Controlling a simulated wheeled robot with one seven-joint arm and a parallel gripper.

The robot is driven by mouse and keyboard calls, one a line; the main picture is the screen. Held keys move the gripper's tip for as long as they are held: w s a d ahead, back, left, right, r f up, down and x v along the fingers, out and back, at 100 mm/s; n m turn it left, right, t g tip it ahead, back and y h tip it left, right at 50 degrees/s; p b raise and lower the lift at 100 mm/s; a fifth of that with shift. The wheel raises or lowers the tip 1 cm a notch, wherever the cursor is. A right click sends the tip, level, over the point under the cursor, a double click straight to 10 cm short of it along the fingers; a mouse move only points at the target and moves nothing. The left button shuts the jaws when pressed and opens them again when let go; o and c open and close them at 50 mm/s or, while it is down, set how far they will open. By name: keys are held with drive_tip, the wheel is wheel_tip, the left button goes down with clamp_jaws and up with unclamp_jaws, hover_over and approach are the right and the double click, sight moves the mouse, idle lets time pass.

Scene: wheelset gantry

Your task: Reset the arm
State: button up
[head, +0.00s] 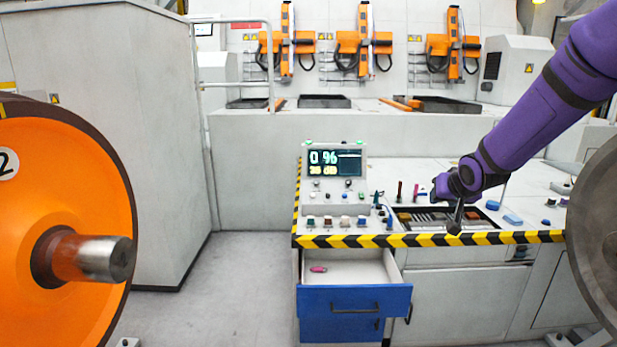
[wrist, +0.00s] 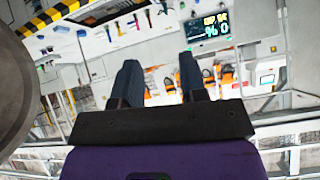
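My purple arm (head: 540,105) reaches in from the upper right in the head view. My gripper (head: 455,228) hangs over the workbench near its striped front edge, in front of a recessed tool tray (head: 425,225). In the wrist view the two dark fingers of my gripper (wrist: 158,64) stand apart with nothing between them. The head view is too small to show the fingers clearly, and the arm hides part of the bench behind it.
Below, a blue drawer (head: 354,300) stands open with a small pink item (head: 318,269) inside. An orange wheel (head: 95,190) is at left, a grey wheel (head: 597,225) at right. Floor (head: 230,285) left of the bench is clear.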

drive_tip(key=s+a+r+g, duration=0.1)
drive_tip(key=s+r, duration=0.2)
drive_tip(key=s, duration=1)
drive_tip(key=s+a+r+n+g, duration=0.1)
drive_tip(key=s+r, duration=0.3)
drive_tip(key=s, duration=0.9)
drive_tip(key=s+a+r+g, duration=0.1)
drive_tip(key=s+r, duration=0.3)
drive_tip(key=s, duration=0.9)
drive_tip(key=shift+a+r+n+g, duration=0.25)
drive_tip(key=shift+n+g, duration=0.05)
drive_tip(key=shift+g, duration=0.4)
